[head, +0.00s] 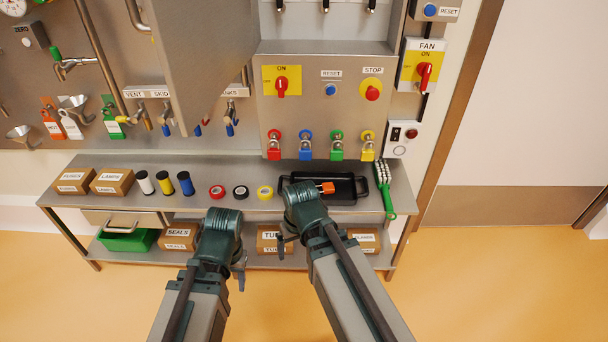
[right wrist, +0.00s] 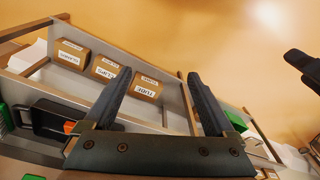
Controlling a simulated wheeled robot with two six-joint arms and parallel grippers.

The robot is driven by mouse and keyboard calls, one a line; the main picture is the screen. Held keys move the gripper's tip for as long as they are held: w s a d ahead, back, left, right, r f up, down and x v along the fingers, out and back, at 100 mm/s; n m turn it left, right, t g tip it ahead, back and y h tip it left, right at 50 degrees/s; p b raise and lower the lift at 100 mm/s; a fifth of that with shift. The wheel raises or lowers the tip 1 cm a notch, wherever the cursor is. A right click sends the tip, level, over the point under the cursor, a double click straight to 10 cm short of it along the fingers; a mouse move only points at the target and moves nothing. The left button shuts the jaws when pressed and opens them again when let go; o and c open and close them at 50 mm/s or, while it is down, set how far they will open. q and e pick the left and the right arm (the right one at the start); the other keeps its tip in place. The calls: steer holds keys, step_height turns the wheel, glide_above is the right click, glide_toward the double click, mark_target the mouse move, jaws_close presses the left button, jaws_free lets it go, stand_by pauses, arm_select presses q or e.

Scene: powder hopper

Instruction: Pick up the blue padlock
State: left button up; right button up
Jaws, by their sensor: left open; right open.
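The blue padlock (head: 305,151) hangs on the steel panel, between a red padlock (head: 274,151) on its left and a green padlock (head: 336,151) on its right. A yellow padlock (head: 367,151) hangs further right. My left gripper (head: 240,274) is open and empty, low in front of the bench. My right gripper (head: 283,243) is open, in front of the bench and below the blue padlock, apart from it. In the right wrist view its two fingers (right wrist: 160,85) are spread with nothing between them. The blue padlock is not seen in that view.
A black tray (head: 352,197) holding an orange item (head: 327,188) stands on the bench below the padlocks, partly behind my right arm. Tape rolls (head: 240,192), spools and a green-handled brush (head: 385,190) are also on the bench.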

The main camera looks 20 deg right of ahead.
steer(key=w+a+f+n+t+y+b, duration=0.2)
steer(key=w+a+f+t+y+b, duration=0.25)
steer(key=w+f+b, duration=0.65)
steer(key=w+r+t+b, duration=0.1)
steer(key=w+r+t, duration=0.35)
steer(key=r, duration=0.25)
steer(key=w+r+t+b, duration=0.1)
steer(key=w+r+t, duration=0.2)
steer(key=r+t, duration=0.35)
arm_select(q)
step_height(320, 180, down, 15)
arm_select(e)
steer(key=d+r+m+h, duration=0.4)
steer(key=d+m+h, duration=0.3)
steer(key=d+h, duration=0.3)
steer(key=shift+s+d+r+t, duration=0.25)
steer(key=shift+d+t, duration=0.1)
steer(key=shift+d, duration=0.6)
